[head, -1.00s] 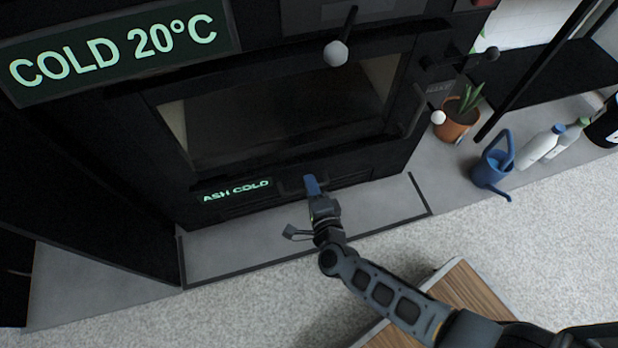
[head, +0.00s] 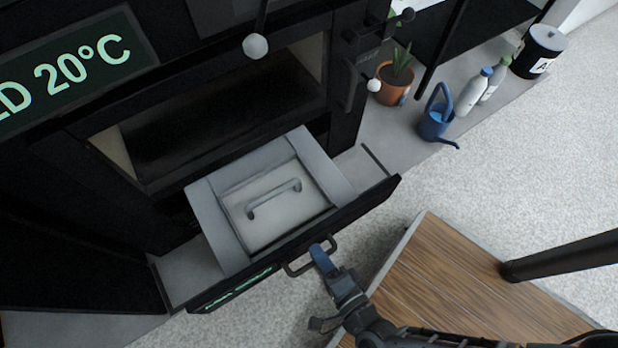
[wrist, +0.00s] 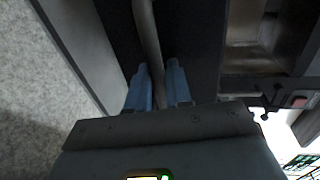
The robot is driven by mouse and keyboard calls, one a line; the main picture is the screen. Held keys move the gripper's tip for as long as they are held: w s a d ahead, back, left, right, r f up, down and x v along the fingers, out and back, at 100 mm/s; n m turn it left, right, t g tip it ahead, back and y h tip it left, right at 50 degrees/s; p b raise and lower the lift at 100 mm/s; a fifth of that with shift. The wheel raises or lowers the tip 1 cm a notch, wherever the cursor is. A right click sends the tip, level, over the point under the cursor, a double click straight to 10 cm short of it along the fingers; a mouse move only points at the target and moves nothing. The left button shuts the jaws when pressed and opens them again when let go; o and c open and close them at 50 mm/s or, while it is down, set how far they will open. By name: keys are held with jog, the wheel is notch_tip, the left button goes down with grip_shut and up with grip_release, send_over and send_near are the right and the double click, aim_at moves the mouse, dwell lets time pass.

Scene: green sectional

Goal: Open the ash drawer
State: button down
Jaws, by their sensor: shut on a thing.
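The ash drawer (head: 228,232) under the black stove is pulled well out. Inside it is a light grey box with a lid and a grey handle (head: 274,196). A dark bar handle (head: 312,256) is on the drawer's front panel. My gripper (head: 322,258) is at this bar, and its blue fingers are shut on it. In the wrist view the bar (wrist: 149,40) runs between the two blue fingers (wrist: 158,88). The contact at the fingertips is partly hidden.
A wooden-topped table (head: 470,290) stands at the lower right, close to my arm. A potted plant (head: 393,86), a blue watering can (head: 437,120), bottles (head: 474,92) and a black canister (head: 538,52) stand on the grey slab at right. Pale carpet (head: 500,180) is clear beyond.

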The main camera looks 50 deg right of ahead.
jog(key=shift+v, duration=0.8)
jog(key=shift+f, duration=0.2)
jog(key=c, duration=1.2)
grip_release()
jog(key=shift+c, duration=0.2)
jog(key=p+v, duration=0.1)
jog(key=v, duration=0.6)
jog(key=shift+s, duration=0.4)
jog(key=shift+a+r, duration=0.1)
jog(key=shift+r, duration=0.1)
